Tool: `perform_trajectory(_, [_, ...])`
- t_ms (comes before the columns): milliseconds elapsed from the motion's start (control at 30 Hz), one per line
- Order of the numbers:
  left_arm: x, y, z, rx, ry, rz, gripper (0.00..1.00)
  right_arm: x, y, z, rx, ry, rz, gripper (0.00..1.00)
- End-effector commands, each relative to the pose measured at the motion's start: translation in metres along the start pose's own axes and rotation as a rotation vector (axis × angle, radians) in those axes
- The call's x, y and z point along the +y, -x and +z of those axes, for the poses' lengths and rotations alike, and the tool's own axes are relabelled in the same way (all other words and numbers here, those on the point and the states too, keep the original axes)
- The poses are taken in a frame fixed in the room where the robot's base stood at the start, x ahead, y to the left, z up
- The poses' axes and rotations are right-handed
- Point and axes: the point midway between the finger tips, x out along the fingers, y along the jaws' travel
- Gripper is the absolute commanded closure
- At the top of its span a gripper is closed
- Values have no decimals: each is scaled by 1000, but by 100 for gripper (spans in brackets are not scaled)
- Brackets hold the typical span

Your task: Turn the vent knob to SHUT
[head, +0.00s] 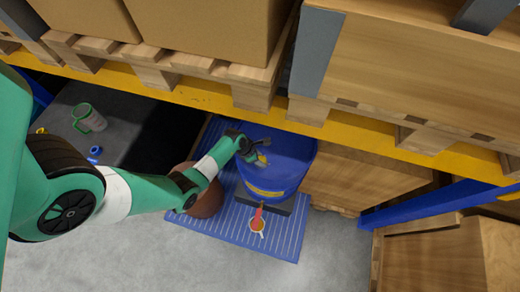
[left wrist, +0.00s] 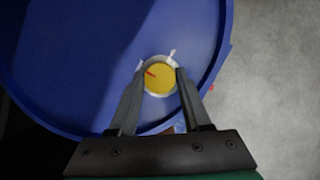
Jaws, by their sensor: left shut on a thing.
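The vent knob (left wrist: 161,78) is a round yellow disc with a red pointer line, in a pale ring on top of the blue drum (left wrist: 55,75). In the left wrist view the red line lies toward the upper left. Small white marks stand at the ring's edge; I cannot read any lettering. My left gripper (left wrist: 160,74) has one finger on each side of the knob and is shut on it. In the head view my left gripper (head: 256,152) is over the top of the blue drum (head: 293,150), hiding most of the knob. My right gripper is not in view.
The drum stands on a blue ribbed mat (head: 225,225). A red-handled part (head: 258,217) shows at its front. A brown round object (head: 207,200) is beside it, under my arm. A yellow rack beam (head: 355,136) with boxes crosses above. A green-handled mug (head: 88,118) is at left.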

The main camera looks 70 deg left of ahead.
Motion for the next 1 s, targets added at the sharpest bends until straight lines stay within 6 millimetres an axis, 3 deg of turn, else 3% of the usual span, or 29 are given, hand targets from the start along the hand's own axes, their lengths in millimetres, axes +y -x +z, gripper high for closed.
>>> perform_trajectory(133, [0, 0, 1, -2, -1, -1, 100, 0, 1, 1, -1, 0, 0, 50])
perform_trajectory(167, [0, 0, 1, -2, -1, -1, 50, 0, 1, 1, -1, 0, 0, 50])
perform_trajectory(333, [0, 0, 0, -2, -2, -1, 22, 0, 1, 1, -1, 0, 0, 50])
perform_trajectory(667, [0, 5, 1, -3, -2, 0, 22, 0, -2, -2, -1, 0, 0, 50])
perform_trajectory(767, [1, 19, 2, -3, -1, 0, 22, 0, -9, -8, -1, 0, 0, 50])
perform_trajectory(1000, [1, 74, 2, -5, -1, 2, 22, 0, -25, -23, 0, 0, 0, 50])
